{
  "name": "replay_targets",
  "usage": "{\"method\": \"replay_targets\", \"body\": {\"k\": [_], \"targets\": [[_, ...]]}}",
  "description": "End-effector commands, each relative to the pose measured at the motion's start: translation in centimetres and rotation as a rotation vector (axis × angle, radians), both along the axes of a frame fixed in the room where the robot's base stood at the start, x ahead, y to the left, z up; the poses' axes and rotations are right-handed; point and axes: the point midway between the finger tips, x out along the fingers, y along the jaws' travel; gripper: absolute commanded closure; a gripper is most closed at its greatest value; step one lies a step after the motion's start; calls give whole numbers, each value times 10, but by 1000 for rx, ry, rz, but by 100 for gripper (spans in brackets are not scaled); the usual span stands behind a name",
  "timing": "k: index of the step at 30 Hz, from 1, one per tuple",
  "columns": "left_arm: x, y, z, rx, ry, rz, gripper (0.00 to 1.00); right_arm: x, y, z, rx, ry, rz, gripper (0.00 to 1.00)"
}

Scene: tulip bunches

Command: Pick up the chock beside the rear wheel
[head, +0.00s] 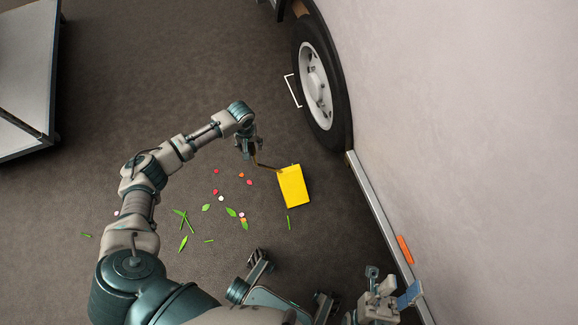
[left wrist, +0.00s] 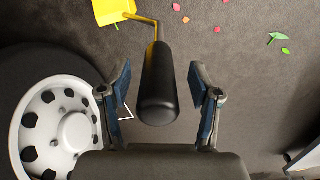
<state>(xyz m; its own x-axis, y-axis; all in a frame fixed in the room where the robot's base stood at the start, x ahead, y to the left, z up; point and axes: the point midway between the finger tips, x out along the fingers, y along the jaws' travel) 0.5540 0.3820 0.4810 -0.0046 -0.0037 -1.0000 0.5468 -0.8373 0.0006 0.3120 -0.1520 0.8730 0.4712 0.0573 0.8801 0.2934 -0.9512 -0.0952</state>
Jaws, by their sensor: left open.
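The yellow chock (head: 293,187) stands on the dark floor near the wheel (head: 318,80), with a thin bent handle rod rising from it toward my left gripper (head: 249,150). In the left wrist view the chock (left wrist: 113,10) is at the top edge, partly cut off. Its black handle grip (left wrist: 158,88) lies between the two open fingers of my left gripper (left wrist: 160,70), with a gap on each side. The fingers do not close on it. My right gripper (head: 380,298) is at the lower right of the head view, away from the chock; its jaws are unclear.
A pale vehicle side (head: 450,120) with a sill fills the right. White bracket-like floor marking (head: 291,90) lies beside the wheel. Loose petals and leaves (head: 230,210) are scattered left of the chock. A grey table or cart (head: 28,70) stands upper left.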

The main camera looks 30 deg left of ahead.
Motion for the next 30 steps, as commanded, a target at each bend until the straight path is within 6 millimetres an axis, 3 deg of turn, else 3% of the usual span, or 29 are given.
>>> {"method": "replay_targets", "body": {"k": [4, 9, 12, 23, 30], "targets": [[1, 0, 3, 2, -3, -1, 39, 0, -1, 1, 0, 0, -1, 60], [1, 0, 2, 0, -2, 0, 82, 3, 1, 0, -2, 3, 0, 60], [1, 0, 1, -1, -2, 0, 100, 3, 1, 0, -3, 4, 0, 60], [1, 0, 2, -2, -4, 0, 100, 2, 1, 1, -2, 4, 1, 60], [2, 0, 20, -1, -8, 0, 100, -4, 0, 13, 3, -18, 0, 60]]}}
